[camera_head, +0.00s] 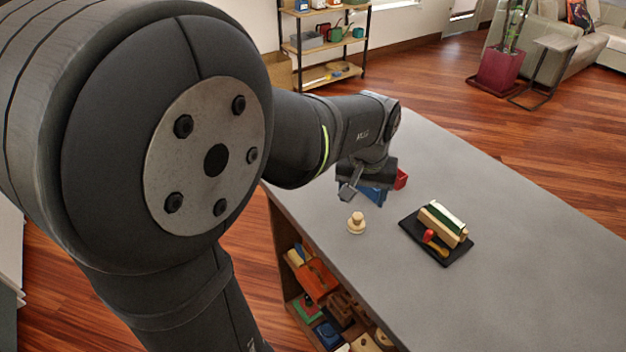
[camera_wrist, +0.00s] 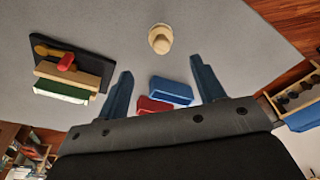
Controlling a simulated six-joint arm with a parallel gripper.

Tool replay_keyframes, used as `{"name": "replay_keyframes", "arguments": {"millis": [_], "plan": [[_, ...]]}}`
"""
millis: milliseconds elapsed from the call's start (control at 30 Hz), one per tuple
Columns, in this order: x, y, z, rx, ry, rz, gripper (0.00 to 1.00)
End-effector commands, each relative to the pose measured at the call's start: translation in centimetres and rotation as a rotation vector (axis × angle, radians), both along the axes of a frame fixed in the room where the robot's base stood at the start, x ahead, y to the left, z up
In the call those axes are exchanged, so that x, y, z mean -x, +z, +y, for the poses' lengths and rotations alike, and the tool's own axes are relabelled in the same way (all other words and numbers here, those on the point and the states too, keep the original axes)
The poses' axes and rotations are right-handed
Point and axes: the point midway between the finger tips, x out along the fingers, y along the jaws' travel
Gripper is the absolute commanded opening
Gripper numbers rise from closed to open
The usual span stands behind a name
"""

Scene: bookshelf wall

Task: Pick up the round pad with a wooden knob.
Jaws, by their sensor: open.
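The round pad with a wooden knob (camera_head: 356,223) stands on the grey table near its left edge in the head view. It is pale and cream-coloured, and it also shows at the top middle of the wrist view (camera_wrist: 160,39). My gripper (camera_head: 362,190) is above the table, behind the pad in the head view and apart from it. In the wrist view the two blue-grey fingers of my gripper (camera_wrist: 158,80) are spread wide with nothing between their tips. The pad lies beyond the fingertips, roughly midway between them.
A blue block (camera_wrist: 171,92) and a red block (camera_wrist: 154,105) lie on the table below my gripper. A black tray (camera_head: 412,227) holds a green-and-wood block (camera_head: 443,222) and a red-knobbed tool (camera_head: 430,237). The table (camera_head: 540,270) is clear at front right. Shelves under it hold several items.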

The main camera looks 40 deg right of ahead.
Motion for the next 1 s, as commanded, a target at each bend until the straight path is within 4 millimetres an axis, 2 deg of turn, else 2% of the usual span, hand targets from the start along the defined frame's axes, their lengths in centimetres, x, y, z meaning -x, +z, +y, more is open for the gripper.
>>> {"name": "replay_keyframes", "arguments": {"millis": [100, 367, 633, 767, 967, 1000], "plan": [[-0.2, -2.1, -0.2, -0.003, 0.001, 0.001, 0.62], [-0.4, -4.0, -0.4, -0.001, 0.001, 0.001, 0.62], [-0.9, -7.8, -0.6, -0.001, 0.002, 0.002, 0.62], [-1.0, -8.6, -0.7, -0.001, 0.001, 0.001, 0.62], [-1.0, -8.7, -0.7, 0.001, 0.001, -0.001, 0.62], [-1.0, -8.7, -0.7, 0.001, 0.001, -0.001, 0.58]]}}
